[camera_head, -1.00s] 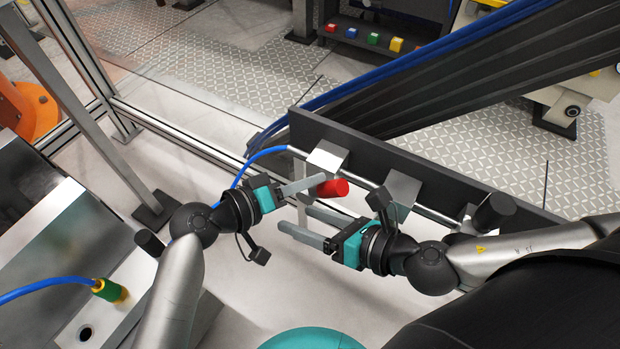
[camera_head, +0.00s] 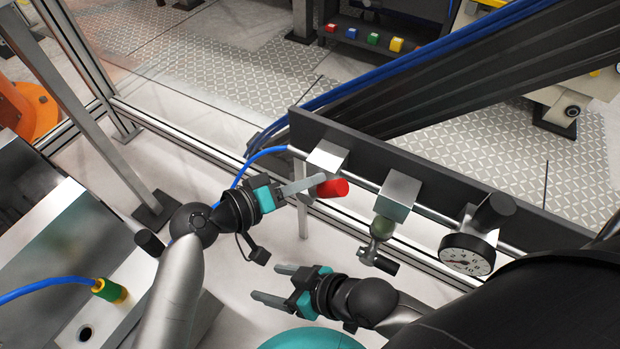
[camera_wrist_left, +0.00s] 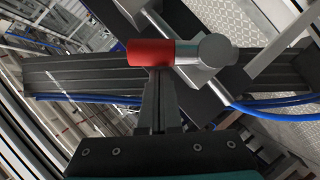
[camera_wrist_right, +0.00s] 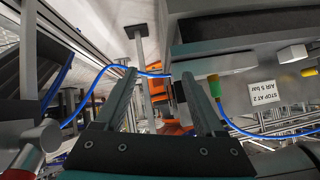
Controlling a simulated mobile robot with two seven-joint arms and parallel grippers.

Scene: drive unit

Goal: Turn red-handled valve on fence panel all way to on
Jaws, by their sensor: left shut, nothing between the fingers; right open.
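The red handle (camera_head: 333,187) of the valve sticks out below a silver block (camera_head: 327,155) on the fence panel's dark rail. In the left wrist view the red handle (camera_wrist_left: 152,52) lies crosswise, joined to a grey round hub (camera_wrist_left: 217,50). My left gripper (camera_head: 318,182) is shut and empty. Its fingertips are at the handle's side, touching or very close; I cannot tell which. My right gripper (camera_head: 270,283) is open and empty, below and left of the handle, well apart from it. Part of the red handle (camera_wrist_right: 28,160) shows at the right wrist view's lower left edge.
A blue hose (camera_head: 245,168) runs to the pipe. A metal cabinet (camera_head: 50,215) stands at left. The floor below the rail is clear.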

